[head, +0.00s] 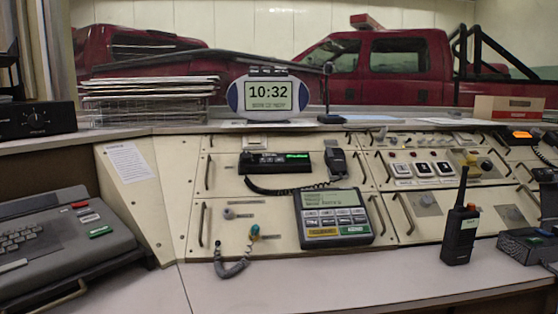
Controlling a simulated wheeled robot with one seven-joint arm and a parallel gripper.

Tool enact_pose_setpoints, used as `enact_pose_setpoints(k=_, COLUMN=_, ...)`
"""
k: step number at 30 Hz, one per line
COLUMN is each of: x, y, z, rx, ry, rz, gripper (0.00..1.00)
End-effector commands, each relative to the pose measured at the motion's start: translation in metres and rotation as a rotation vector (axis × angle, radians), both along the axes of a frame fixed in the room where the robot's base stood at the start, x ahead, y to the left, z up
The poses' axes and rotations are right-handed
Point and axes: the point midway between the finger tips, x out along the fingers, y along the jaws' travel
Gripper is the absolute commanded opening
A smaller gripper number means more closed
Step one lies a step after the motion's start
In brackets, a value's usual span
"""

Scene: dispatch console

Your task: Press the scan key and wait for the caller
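A grey desk unit (318,240) with rows of keys stands at the middle of the console front. Its pale green screen (331,200) shows a few lines of dark text, too small to read surely. Light grey keys fill the rows under the screen, with a yellow key (322,232) and a green key (355,229) at the bottom. The key labels are too small to read, so I cannot tell which is the scan key. No caller is in view. My gripper is not in view.
A black radio unit (274,162) with a corded handset (337,161) sits behind the desk unit. A handheld radio (461,232) with an antenna stands upright at the right. A grey keyboard machine (55,245) is at the left. The front desk top (260,290) is mostly clear.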

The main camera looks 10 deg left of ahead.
Motion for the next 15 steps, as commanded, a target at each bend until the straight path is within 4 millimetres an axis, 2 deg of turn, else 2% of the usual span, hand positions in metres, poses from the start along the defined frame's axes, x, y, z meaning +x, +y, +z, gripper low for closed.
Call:
enact_pose_setpoints(k=1, x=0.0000, y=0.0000, z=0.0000, rx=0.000, ry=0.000, rz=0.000, gripper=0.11)
enact_pose_setpoints(k=4, x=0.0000, y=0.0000, z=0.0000, rx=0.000, ry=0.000, rz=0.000, gripper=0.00)
enact_pose_setpoints(k=15, x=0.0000, y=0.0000, z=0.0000, rx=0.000, ry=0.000, rz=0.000, gripper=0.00)
